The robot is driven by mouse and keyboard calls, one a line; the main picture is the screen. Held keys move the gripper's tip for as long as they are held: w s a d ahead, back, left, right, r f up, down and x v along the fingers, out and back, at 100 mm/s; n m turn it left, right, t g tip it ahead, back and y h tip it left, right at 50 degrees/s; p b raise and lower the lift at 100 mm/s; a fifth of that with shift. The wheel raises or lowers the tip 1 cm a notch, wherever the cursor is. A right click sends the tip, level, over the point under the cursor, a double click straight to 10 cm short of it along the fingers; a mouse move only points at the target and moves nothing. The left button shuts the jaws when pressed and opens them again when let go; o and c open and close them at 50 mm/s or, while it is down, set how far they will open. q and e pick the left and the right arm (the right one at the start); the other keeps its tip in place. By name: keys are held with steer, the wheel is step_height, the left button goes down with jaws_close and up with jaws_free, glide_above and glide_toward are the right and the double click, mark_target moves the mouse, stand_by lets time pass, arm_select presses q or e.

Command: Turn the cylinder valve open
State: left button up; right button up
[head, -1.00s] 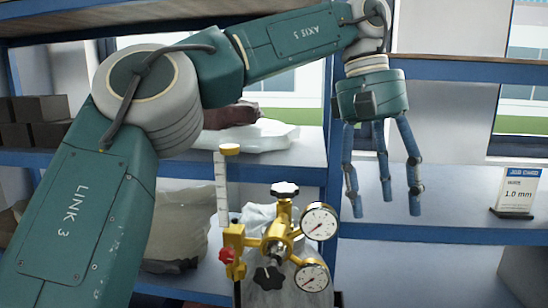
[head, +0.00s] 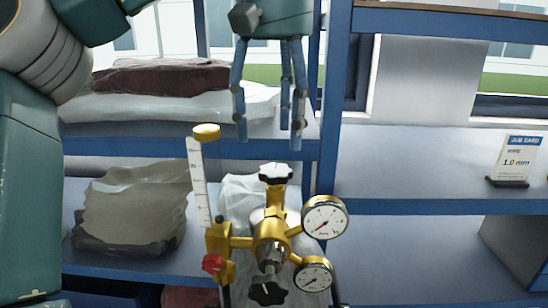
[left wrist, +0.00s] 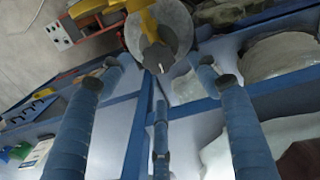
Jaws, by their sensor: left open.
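A brass regulator (head: 270,240) stands on a gas cylinder in the lower middle of the head view. A black-and-white handwheel (head: 276,172) sits on top, and a black knob (head: 268,290) is at the lower front. Two round gauges (head: 325,217) are on its right. My left gripper (head: 270,135) is open and empty, its three blue fingers pointing down above the handwheel, apart from it in the picture. In the left wrist view, brass parts (left wrist: 147,22) and a dark knob (left wrist: 158,57) show beyond the spread fingers (left wrist: 158,78). My right gripper is out of view.
A flow tube (head: 199,182) with a yellow cap and a red knob (head: 213,263) stand left of the regulator. Blue-edged shelves (head: 440,206) lie behind, holding wrapped bundles (head: 135,205) at left and a job card (head: 518,158) at right. The right shelf is mostly clear.

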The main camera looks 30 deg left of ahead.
mark_target(275, 169)
arm_select(q)
step_height(275, 169, down, 3)
steer(key=shift+a+r, duration=0.1)
steer(key=shift+d+f, duration=0.2)
steer(key=shift+f, duration=1.35)
steer(key=c, duration=1.1)
steer(key=shift+c, duration=0.2)
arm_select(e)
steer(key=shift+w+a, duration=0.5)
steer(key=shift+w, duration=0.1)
